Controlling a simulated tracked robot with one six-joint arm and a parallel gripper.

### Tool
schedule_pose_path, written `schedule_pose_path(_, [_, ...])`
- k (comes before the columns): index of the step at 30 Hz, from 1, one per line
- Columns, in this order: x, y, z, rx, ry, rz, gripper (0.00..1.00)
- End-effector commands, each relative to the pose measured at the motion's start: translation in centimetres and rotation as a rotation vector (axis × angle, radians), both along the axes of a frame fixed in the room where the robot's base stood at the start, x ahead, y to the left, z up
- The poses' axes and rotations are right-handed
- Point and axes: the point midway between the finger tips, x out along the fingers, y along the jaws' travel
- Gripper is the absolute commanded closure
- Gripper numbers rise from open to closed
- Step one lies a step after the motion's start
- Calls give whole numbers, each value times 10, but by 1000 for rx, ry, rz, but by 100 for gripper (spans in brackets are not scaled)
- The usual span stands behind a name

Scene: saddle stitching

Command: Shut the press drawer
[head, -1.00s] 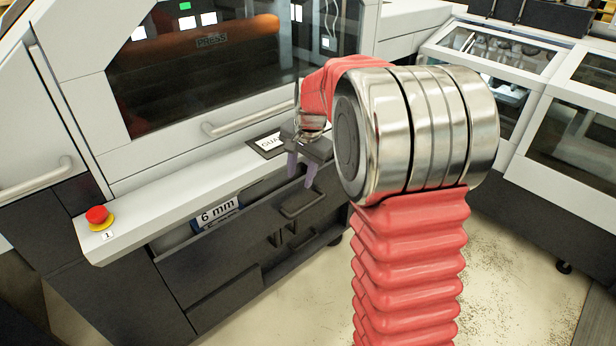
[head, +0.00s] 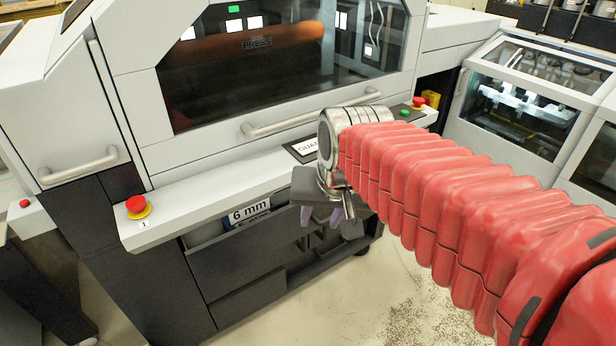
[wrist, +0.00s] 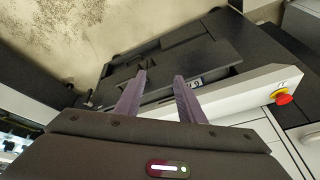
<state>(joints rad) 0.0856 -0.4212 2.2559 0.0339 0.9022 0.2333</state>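The press drawer is a dark grey front (head: 232,255) below the white ledge of the press. It stands out from the body, leaving an open gap along its top. A box labelled "6 mm" (head: 249,212) shows in that gap. My gripper (head: 328,214) is over the drawer's right part, its purple fingers pointing down, apart and empty. My arm and gripper hide the drawer's right end and handle in the head view. In the wrist view the open fingers (wrist: 159,76) point at the drawer (wrist: 180,62); I cannot tell whether they touch it.
The white ledge (head: 215,200) with a red stop button (head: 137,205) juts above the drawer. Open floor (head: 400,290) lies to the right in front of the press.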

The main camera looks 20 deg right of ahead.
Motion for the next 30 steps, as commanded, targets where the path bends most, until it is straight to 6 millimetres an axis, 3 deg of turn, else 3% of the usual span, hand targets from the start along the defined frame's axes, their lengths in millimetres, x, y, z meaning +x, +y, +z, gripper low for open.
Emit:
schedule_pose_path(6, [-46, 16, -3, -63, -43, 145, 64])
schedule_pose_path(13, [-82, 24, -13, -122, -76, 268, 64])
schedule_pose_path(18, [-91, 25, -17, -138, -84, 303, 64])
schedule_pose_path(30, [-91, 25, -18, -139, -84, 304, 69])
